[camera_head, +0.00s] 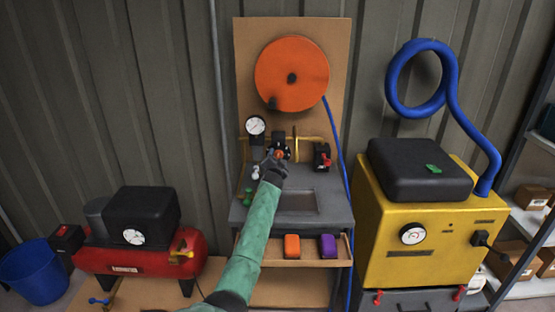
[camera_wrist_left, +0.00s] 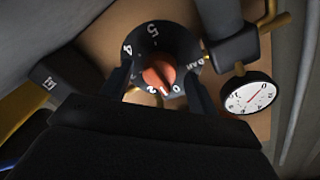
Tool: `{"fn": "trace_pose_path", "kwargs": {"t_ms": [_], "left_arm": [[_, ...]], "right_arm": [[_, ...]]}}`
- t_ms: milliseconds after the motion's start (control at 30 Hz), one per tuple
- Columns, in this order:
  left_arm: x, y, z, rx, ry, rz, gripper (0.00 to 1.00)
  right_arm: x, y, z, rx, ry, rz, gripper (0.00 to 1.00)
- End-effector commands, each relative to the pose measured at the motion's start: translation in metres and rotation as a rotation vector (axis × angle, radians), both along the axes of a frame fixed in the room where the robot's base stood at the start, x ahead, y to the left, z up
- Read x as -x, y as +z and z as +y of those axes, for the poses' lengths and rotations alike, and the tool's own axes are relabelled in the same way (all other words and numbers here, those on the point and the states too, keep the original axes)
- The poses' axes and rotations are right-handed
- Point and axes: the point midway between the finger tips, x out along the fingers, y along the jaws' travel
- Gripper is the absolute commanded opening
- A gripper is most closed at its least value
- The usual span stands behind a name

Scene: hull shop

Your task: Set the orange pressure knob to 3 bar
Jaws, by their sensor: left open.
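The orange pressure knob (camera_head: 280,154) is on the dark regulator at the back of the bench, mostly behind my left gripper (camera_head: 276,160). In the left wrist view the orange knob (camera_wrist_left: 158,74) sits in the middle of a black dial (camera_wrist_left: 165,45) with white numbers. The 4 and 5 are at the top left, and 0, 1 and 2 are at the bottom. The pointed end of the knob faces down toward the 1. My left gripper is open, with a finger on either side of the knob; contact cannot be told. My right gripper is not in view.
A white round gauge (camera_head: 255,125) is left of the knob; it also shows in the left wrist view (camera_wrist_left: 249,94). A black block with a red lever (camera_head: 322,156) is on the right. An orange hose reel (camera_head: 292,73) hangs above. The yellow machine (camera_head: 430,230) stands right.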

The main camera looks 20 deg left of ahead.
Motion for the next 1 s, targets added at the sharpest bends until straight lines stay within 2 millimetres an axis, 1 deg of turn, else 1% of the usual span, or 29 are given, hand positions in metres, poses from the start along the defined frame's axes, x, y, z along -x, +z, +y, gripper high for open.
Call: {"fn": "trace_pose_path", "kwargs": {"t_ms": [300,367,400,467,533,567,767,1000], "left_arm": [[-0.0018,-0.0005,0.0004,0.0,0.0,0.0,0.6],[-0.0017,-0.0004,0.0005,0.0,0.0,0.0,0.5],[-0.0017,-0.0004,0.0005,0.0,0.0,0.0,0.42],[-0.0017,-0.0004,0.0005,0.0,0.0,0.0,0.31],[-0.0017,-0.0005,0.0004,0.0,0.0,0.0,0.17],[-0.0017,-0.0005,0.0004,0.0,0.0,0.0,0.16],[-0.0017,-0.0007,0.0003,-0.01,0.0,0.003,0.16],[-0.0015,-0.0004,0.0011,-0.092,-0.001,0.026,0.16]], "right_arm": [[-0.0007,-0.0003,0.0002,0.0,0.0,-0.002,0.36],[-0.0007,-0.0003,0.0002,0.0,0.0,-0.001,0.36],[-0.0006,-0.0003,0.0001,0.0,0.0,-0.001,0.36],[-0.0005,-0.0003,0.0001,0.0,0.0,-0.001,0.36],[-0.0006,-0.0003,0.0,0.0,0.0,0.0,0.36],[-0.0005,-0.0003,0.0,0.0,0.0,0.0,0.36],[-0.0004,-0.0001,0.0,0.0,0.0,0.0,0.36],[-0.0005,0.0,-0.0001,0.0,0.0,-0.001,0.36]]}}
